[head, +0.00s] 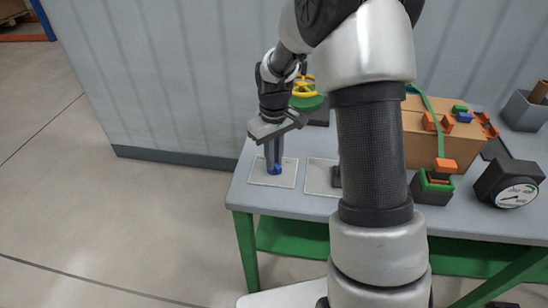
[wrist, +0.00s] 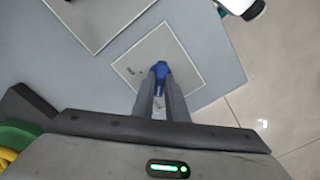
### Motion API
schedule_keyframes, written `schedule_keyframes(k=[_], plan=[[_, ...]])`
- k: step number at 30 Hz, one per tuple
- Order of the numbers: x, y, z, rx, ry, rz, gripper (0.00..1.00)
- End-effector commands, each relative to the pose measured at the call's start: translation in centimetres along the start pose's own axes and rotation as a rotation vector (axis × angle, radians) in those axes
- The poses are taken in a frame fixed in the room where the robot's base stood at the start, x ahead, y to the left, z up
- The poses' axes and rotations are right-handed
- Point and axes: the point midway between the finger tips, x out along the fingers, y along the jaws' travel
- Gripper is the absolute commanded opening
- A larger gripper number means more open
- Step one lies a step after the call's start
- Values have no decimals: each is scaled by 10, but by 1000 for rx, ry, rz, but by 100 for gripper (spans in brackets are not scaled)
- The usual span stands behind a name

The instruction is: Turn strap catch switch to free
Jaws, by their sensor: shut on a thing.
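A blue switch (head: 275,169) stands on a pale square plate (head: 288,180) at the left end of the bench; in the wrist view the blue switch (wrist: 160,69) shows between my fingertips. My gripper (head: 273,155) points down from above and is shut on this switch. In the wrist view my gripper (wrist: 161,88) has its two fingers close on either side of the blue part. The fingers hide part of the switch. A small dark mark on the plate is too small to read.
A second plate (head: 318,178) with a dark part lies just right, partly behind my arm. A yellow handwheel (head: 303,87) stands behind. Further right are a strapped cardboard box (head: 425,145), a dial gauge (head: 515,194) and a grey bin (head: 523,110). The floor left is clear.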

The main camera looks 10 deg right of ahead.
Motion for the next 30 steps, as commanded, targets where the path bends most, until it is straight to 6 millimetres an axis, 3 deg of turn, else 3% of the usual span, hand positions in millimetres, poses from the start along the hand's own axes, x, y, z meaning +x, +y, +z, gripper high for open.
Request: schedule_keyframes(k=[13,14,17,26,30], plan=[[0,0,-1,-13,1,1,0],[0,0,-1,-13,1,1,16],[0,0,0,-13,1,1,31],[-1,0,0,-11,1,1,31],[-13,0,-1,-10,2,1,31]])
